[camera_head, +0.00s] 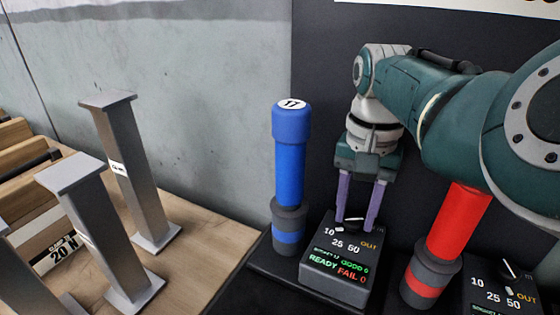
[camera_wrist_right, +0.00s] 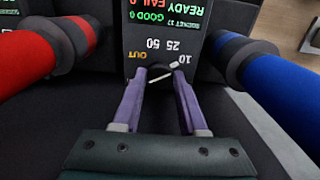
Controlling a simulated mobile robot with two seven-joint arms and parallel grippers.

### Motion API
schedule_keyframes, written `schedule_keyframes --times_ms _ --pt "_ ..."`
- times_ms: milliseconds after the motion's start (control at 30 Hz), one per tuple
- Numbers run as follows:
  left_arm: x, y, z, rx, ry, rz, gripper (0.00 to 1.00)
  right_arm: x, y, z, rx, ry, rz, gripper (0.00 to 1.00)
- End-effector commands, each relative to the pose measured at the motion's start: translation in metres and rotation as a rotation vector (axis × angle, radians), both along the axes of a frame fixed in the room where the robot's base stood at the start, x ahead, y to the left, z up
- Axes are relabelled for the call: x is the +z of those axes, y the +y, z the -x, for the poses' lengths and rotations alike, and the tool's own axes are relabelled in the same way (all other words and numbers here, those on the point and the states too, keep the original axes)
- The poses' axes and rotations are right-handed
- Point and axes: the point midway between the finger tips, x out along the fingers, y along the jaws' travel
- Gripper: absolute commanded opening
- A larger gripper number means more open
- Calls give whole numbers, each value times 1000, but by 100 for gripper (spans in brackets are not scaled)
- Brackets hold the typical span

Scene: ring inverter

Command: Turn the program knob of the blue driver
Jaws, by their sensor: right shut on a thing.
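The blue driver (camera_head: 291,155) stands upright in a dark holder with a blue band, with 17 on its cap. It also shows at the right of the right wrist view (camera_wrist_right: 270,75). The control box (camera_head: 335,276) stands just right of it, marked 10, 25, 50 and OUT, with a display reading READY, GOOD 0 and FAIL 0. The dark program knob (camera_wrist_right: 160,73) has a white pointer bar lying slantwise near the 10. My right gripper (camera_head: 353,224) reaches down from above, its purple fingers shut on the knob from both sides. The fingertips partly hide the knob.
A red driver (camera_head: 459,222) in its own holder stands right of the box, close under my right arm. A second control box (camera_head: 503,296) is at the lower right. Grey metal posts (camera_head: 134,170) stand on the wooden table at the left.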

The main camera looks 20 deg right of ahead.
Motion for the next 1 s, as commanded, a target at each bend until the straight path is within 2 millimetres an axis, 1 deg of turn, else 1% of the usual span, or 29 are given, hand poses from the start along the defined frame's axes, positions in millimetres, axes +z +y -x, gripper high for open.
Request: schedule_keyframes --times_ms 167,367,600,1000 --pt "6 1 0 -1 0 -2 100 2 0 0 53 1 1 0" --pt "16 2 0 -6 0 -8 100 3 -1 1 183 3 1 0" --pt "28 3 0 -7 -1 -11 100 2 -1 1 402 3 3 0" --pt "40 2 0 -6 -1 -9 100 1 -1 0 783 3 1 0"
